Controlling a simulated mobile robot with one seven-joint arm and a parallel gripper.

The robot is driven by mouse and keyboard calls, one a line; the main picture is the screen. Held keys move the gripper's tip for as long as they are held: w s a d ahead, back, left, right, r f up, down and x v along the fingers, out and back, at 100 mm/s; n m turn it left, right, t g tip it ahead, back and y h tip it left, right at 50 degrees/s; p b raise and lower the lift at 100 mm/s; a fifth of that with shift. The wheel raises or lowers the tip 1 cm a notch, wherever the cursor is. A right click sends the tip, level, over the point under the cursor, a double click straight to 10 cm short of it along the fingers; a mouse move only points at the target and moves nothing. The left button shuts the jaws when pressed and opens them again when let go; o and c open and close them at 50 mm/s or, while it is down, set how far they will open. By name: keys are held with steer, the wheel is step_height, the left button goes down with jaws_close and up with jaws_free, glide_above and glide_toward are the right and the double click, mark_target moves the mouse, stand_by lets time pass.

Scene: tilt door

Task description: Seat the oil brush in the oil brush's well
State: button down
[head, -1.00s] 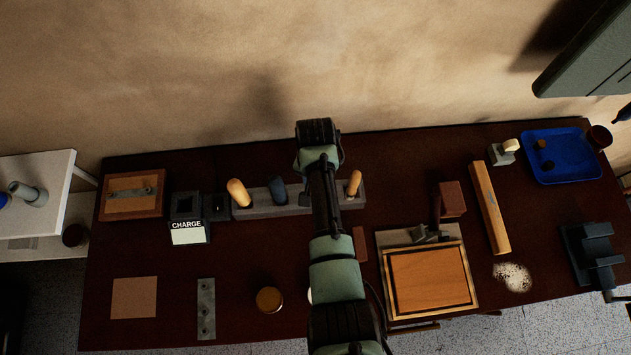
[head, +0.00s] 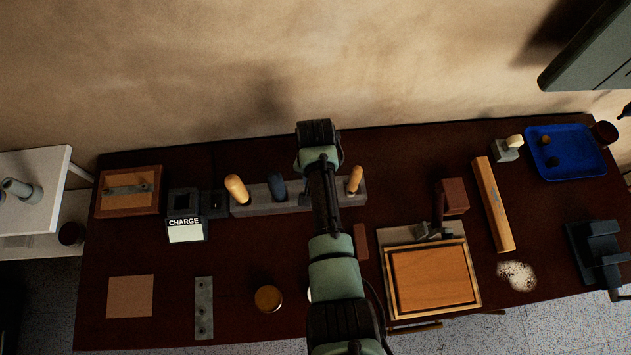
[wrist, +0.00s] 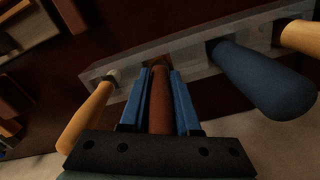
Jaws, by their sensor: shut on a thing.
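The oil brush shows as a reddish-brown handle (wrist: 160,105) in the wrist view. My gripper (wrist: 159,78) is shut on it, with one blue finger on each side. The handle's far end meets the grey rack (wrist: 195,38) at a dark opening, the oil brush's well (wrist: 158,62). How deep it sits there cannot be told. In the head view the rack (head: 255,205) stands at the back of the table. My own arm hides the brush, its well and my gripper there.
A blue handle (wrist: 262,80) and an orange handle (wrist: 302,38) stand in the rack on one side of the brush. Another orange handle (wrist: 88,115) stands on the other side. A charge box (head: 185,215) is left of the rack; a framed wooden board (head: 432,278) lies at front right.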

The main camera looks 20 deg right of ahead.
steer(key=shift+f, duration=0.4)
steer(key=c, duration=0.6)
jaws_free()
steer(key=shift+o, duration=0.2)
step_height(320, 180, up, 13)
steer(key=shift+b, duration=0.55)
